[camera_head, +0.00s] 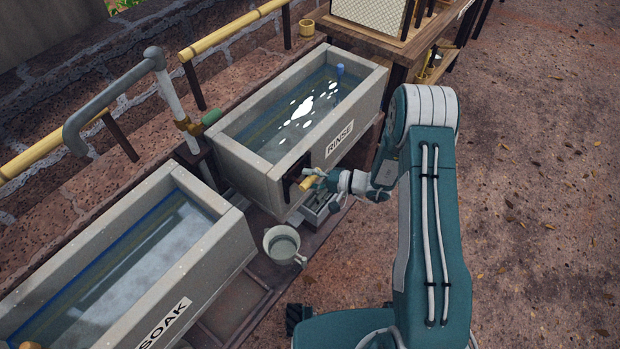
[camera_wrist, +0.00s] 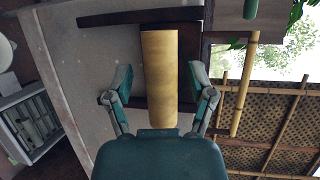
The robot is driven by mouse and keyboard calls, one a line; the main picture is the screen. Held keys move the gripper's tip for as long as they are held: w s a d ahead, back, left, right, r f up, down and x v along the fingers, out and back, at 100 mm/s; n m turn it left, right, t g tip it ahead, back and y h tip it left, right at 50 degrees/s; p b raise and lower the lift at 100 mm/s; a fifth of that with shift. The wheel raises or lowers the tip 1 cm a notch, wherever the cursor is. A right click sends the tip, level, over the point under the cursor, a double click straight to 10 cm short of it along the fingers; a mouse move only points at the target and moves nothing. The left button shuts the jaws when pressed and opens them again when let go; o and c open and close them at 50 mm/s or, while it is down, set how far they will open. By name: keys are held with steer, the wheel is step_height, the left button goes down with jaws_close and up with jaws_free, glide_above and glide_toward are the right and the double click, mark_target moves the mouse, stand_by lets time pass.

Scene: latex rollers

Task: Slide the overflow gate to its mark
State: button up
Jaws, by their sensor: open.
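The overflow gate is a dark wooden slide (camera_head: 290,189) on the near end wall of the RINSE trough (camera_head: 235,165). A yellow bamboo handle (camera_head: 307,183) sticks out from it. In the wrist view the handle (camera_wrist: 160,75) stands upright in the picture between dark rails (camera_wrist: 135,17). My gripper (camera_head: 318,177) is at the handle. In the wrist view my gripper (camera_wrist: 162,88) is open, one finger on each side of the handle, with gaps visible on both sides. I cannot make out the mark.
A SOAK trough (camera_head: 235,240) stands at the lower left. A pale bucket (camera_head: 282,243) sits below the gate, and a grey slotted tray (camera_head: 318,207) lies beside it. A pipe with a tap (camera_head: 165,85) rises between the troughs. Open ground (camera_head: 540,180) lies to the right.

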jaws_close()
step_height(320, 180, down, 5)
steer(key=shift+f, duration=0.1)
steer(key=shift+s+d+f, duration=0.1)
steer(key=shift+f, duration=0.05)
stand_by(0.3)
steer(key=shift+c, duration=0.7)
jaws_free()
steer(key=shift+f, duration=0.1)
steer(key=shift+o, duration=0.7)
